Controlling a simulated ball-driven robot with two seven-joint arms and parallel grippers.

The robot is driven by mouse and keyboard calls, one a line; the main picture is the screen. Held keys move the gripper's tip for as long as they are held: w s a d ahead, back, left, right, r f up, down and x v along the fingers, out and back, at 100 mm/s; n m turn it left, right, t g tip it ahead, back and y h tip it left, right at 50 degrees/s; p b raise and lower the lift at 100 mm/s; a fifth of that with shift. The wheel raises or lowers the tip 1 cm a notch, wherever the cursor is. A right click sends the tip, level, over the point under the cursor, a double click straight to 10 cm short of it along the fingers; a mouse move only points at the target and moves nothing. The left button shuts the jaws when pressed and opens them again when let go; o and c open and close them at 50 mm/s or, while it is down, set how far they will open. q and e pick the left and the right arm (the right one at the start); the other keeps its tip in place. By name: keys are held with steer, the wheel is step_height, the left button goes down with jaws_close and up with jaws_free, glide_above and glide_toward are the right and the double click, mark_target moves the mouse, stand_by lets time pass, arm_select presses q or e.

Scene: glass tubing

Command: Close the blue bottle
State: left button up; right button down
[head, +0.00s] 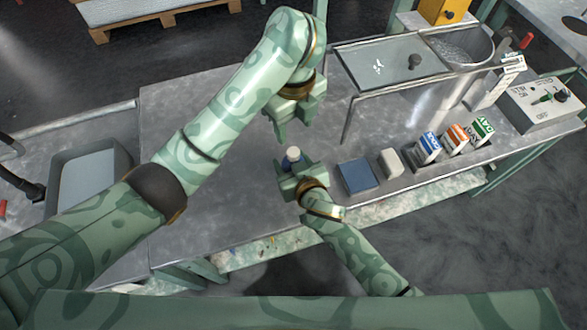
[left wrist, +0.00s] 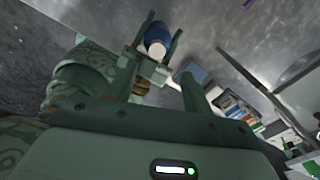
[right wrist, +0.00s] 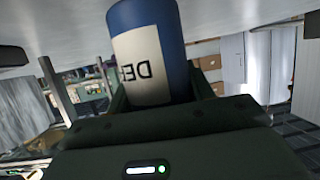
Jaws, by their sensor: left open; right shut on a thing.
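The blue bottle (head: 293,158) stands upright in my right gripper (head: 297,170), near the front middle of the bench. Its round top looks white in the head view. I cannot make out a separate cap.
A blue square pad (head: 355,176) and a pale block (head: 391,162) lie right of the bottle. Further right are labelled boxes (head: 456,138) and a control box (head: 545,100). A metal-framed stand (head: 385,72) is behind. A grey tub (head: 92,176) is at left. The bench middle-left is clear.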

arm_select(q)
steer(key=shift+s+a+r, duration=0.1)
steer(key=shift+a+r, duration=0.05)
steer(key=shift+r, duration=1.75)
arm_select(e)
steer(key=shift+c, duration=2.4)
jaws_free()
steer(key=shift+s, duration=0.1)
steer(key=shift+s+d+r, duration=0.15)
steer(key=shift+s+r, duration=0.05)
steer(key=shift+s, duration=0.05)
arm_select(q)
step_height(320, 180, up, 7)
steer(key=p, duration=0.5)
steer(key=shift+s+r+p, duration=0.2)
steer(key=shift+s+p, duration=0.05)
steer(key=shift+p, duration=0.05)
arm_select(e)
steer(key=v, duration=1.5)
steer(key=shift+s, duration=0.2)
